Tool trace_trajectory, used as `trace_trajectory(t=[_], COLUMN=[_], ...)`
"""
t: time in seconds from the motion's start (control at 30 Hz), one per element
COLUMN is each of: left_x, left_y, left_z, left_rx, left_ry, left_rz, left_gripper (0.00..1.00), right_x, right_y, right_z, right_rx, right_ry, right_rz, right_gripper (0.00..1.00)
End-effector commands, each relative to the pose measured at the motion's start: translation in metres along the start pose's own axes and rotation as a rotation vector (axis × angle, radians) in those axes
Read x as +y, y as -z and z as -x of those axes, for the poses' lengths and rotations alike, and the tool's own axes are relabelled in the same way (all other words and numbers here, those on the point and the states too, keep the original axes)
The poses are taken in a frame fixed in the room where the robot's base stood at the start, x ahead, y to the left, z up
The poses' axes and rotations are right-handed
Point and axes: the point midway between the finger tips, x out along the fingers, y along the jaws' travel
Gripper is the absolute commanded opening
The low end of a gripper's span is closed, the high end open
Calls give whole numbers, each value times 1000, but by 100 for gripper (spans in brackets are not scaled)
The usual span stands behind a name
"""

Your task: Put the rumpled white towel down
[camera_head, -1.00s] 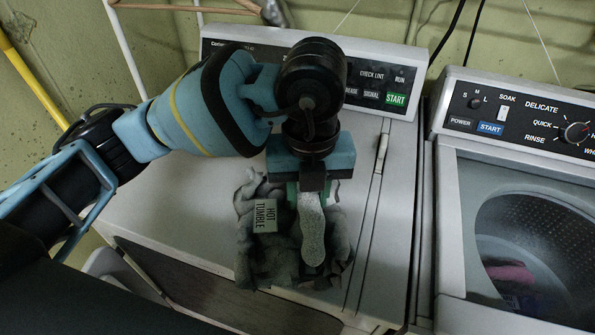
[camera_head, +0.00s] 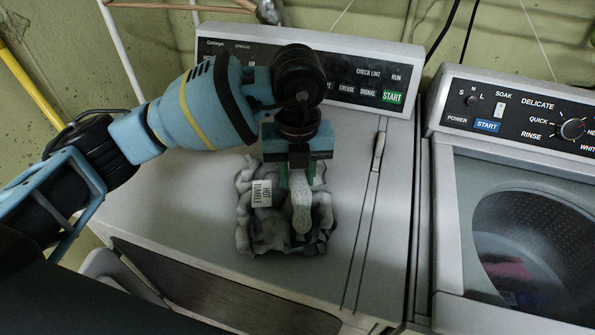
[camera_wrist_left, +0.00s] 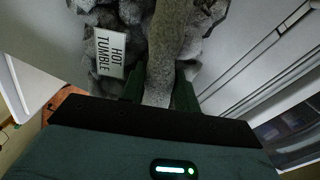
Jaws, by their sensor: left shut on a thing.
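The rumpled white towel (camera_head: 262,228), greyish in this light, is bunched up over the dryer top (camera_head: 190,205). A white tag (camera_head: 262,194) on it reads HOT TUMBLE. My left gripper (camera_head: 299,178) points down and is shut on a raised fold of the towel. In the left wrist view the fold of the towel (camera_wrist_left: 168,45) passes between the green fingers of the left gripper (camera_wrist_left: 160,88). The towel is at or just above the dryer surface; I cannot tell if it bears fully on it. My right gripper is not in view.
The dryer's control panel (camera_head: 345,85) rises behind the towel. A washer (camera_head: 440,240) with a see-through lid stands to the right, with a pink item (camera_head: 512,270) inside. The dryer top is bare left and right of the towel.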

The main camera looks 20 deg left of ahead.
Motion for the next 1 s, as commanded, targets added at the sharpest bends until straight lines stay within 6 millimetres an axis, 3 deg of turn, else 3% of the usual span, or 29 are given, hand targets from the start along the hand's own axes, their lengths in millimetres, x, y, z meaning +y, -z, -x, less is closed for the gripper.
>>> trace_trajectory(t=[0.37, 0.4, 0.57, 0.87, 1.0], left_x=[0, 0, 0, 0, -1], left_y=[0, 0, 0, 0, 0], left_z=[-3, -4, -4, -2, 9], left_rx=[-1, -1, -1, -1, -4], left_ry=[1, 1, 1, 1, 3], left_rz=[0, 0, 0, 0, 1], left_gripper=[0, 32, 53, 53, 53], right_x=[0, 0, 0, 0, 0], right_y=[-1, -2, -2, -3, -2], right_z=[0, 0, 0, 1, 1], right_rx=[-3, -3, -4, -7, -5], right_ry=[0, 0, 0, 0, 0], right_rz=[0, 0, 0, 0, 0], right_gripper=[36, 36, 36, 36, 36])
